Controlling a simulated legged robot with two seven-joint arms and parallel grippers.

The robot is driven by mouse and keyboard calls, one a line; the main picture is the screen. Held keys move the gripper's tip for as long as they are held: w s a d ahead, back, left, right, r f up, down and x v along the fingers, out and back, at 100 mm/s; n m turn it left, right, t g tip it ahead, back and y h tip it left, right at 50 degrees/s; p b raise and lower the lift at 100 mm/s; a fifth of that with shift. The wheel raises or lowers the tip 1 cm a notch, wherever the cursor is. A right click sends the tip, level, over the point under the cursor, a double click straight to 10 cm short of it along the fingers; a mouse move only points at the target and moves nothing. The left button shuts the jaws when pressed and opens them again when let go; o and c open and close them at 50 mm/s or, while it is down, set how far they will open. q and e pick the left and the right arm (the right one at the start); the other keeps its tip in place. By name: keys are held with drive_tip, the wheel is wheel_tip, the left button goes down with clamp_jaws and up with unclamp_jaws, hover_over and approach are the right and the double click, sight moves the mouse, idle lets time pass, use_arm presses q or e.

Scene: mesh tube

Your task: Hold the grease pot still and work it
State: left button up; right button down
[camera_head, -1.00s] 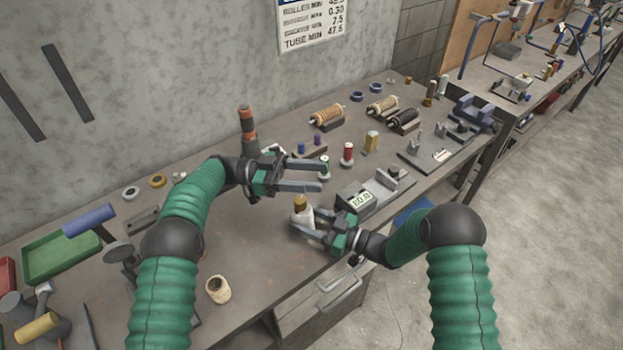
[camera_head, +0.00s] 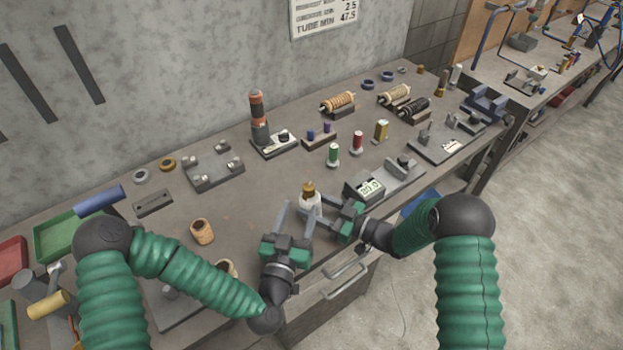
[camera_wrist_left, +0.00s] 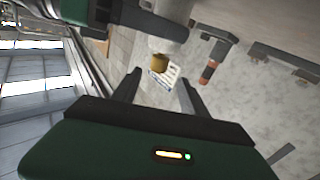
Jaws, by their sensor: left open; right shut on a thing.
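The grease pot (camera_head: 309,202) is a small white pot with a brass-brown cap (camera_head: 308,187). It is upright near the bench's front edge; I cannot tell if it touches the bench. My right gripper (camera_head: 316,211) is shut on its body from the right, and its fingers partly hide the pot. My left gripper (camera_head: 297,211) is open and empty, just in front of the pot on the near-left side, fingers pointing at it. In the left wrist view the pot (camera_wrist_left: 168,28) and its cap (camera_wrist_left: 160,62) show ahead, above my open left fingertips (camera_wrist_left: 160,82).
Green (camera_head: 333,155) and red (camera_head: 357,142) spools stand behind. A tan cup (camera_head: 202,231) stands to the left. The bench between cup and pot is mostly clear.

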sight(309, 190)
use_arm(q)
drive_tip(key=x, duration=1.1)
drive_tip(key=shift+w+d+f, duration=0.2)
drive_tip(key=shift+d+f, duration=0.05)
drive_tip(key=shift+c, duration=0.4)
clamp_jaws()
